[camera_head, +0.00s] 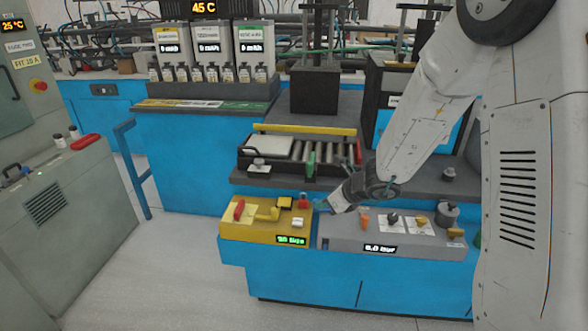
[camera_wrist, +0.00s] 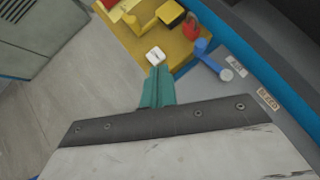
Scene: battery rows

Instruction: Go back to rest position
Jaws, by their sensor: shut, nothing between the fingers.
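My gripper (camera_head: 322,205) is at the end of my arm, which reaches in from the right in the head view. It hangs just above the front of the blue bench, near the right end of the yellow panel (camera_head: 235,231). In the wrist view the teal fingers of my gripper (camera_wrist: 157,72) are together and hold nothing. Their tips appear over or beside a small white square part (camera_wrist: 155,55) on the yellow panel. I cannot tell whether they touch it.
A grey panel (camera_head: 335,236) with knobs and a display sits right of the yellow panel. Behind are a roller tray (camera_head: 325,151) and a black block on a post (camera_head: 314,92). A grey cabinet (camera_head: 65,220) stands at the left. Bare floor (camera_head: 160,270) lies between.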

